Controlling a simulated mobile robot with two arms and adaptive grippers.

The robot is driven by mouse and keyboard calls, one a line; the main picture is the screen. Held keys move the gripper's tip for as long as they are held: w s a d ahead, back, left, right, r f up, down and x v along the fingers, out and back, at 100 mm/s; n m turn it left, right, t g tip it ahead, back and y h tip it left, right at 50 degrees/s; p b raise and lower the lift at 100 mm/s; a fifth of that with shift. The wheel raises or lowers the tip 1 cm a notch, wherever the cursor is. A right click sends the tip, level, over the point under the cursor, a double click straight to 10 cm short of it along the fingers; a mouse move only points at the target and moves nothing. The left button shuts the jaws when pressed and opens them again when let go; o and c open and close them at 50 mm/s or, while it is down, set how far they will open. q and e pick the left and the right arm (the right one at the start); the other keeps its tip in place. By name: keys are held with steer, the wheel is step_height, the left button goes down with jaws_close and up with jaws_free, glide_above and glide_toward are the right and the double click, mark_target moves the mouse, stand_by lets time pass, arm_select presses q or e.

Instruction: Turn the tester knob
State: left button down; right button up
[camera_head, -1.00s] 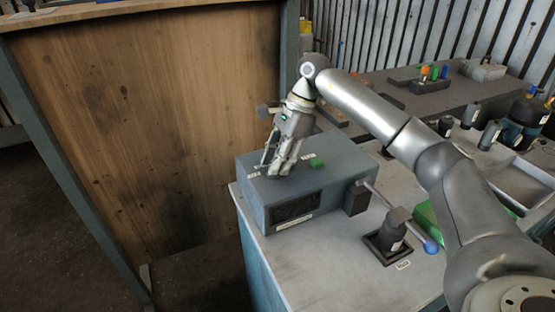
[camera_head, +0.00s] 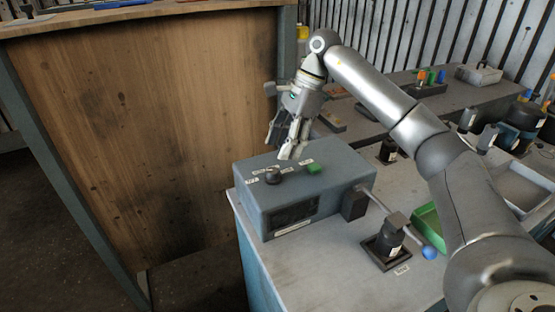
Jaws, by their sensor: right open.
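The tester is a blue-grey box (camera_head: 335,190) on the near end of the bench, with a dark panel on its front. Its round black knob (camera_head: 273,175) stands on the top face, among small white labels. A green button (camera_head: 314,169) sits to the right of the knob. My right gripper (camera_head: 282,146) is open and empty above the back of the tester, up and a little right of the knob and apart from it. My left gripper is not in view.
A lever with a blue ball end (camera_head: 429,252) and a black fixture (camera_head: 384,246) stand right of the tester. A green tray (camera_head: 428,226) lies partly behind my right arm. A tall wooden panel (camera_head: 150,130) stands at left. Bottles and small parts stand on the benches behind.

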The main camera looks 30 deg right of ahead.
steer(key=v, duration=0.5)
steer(key=shift+d+r, duration=0.1)
steer(key=shift+r, duration=0.25)
